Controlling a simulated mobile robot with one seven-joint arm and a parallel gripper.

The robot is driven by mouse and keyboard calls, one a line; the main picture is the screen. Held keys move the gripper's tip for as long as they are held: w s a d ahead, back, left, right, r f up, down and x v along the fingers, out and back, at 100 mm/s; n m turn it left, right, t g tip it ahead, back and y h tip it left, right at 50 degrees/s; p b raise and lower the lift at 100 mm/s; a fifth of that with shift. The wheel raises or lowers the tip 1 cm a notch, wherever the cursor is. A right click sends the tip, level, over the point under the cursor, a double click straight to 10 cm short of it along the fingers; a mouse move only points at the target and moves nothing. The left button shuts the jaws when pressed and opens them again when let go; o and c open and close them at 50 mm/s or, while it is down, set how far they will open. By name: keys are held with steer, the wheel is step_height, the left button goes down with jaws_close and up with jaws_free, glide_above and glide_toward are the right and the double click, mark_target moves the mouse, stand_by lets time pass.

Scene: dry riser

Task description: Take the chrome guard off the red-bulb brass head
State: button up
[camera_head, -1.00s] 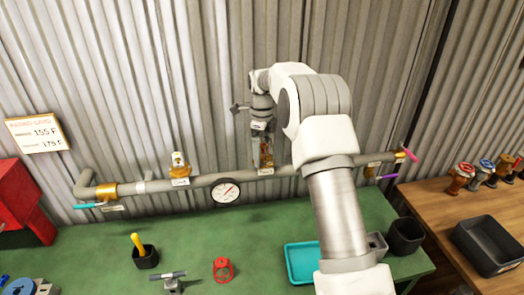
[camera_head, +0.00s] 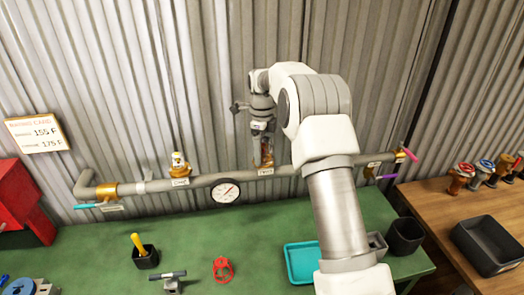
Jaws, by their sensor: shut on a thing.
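My gripper (camera_head: 263,158) hangs fingers-down over the right-hand head position on the grey pipe, above a small white label. It is shut on what seems to be the chrome guard (camera_head: 267,146), small and largely hidden between the fingers. A trace of brass and red shows at the fingers, where the red-bulb brass head (camera_head: 264,162) stands on the pipe. I cannot tell whether the guard still touches the head. Another brass head (camera_head: 180,164) stands upright on the pipe to the left, above its own label.
The pipe (camera_head: 150,186) carries a gauge (camera_head: 225,192). The green bench (camera_head: 200,240) holds a red cage (camera_head: 222,269), a turquoise tray (camera_head: 287,262), a black cup with a yellow-handled tool (camera_head: 145,257) and dark bins (camera_head: 405,236). A wooden table (camera_head: 440,205) stands at right.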

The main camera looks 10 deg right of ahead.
steer(key=shift+r+p, duration=0.45)
steer(key=shift+r, duration=0.4)
steer(key=shift+r, duration=0.1)
steer(key=shift+r+p, duration=1.65)
steer(key=shift+r, duration=1.55)
steer(key=shift+r, duration=0.25)
steer(key=shift+r, duration=1.9)
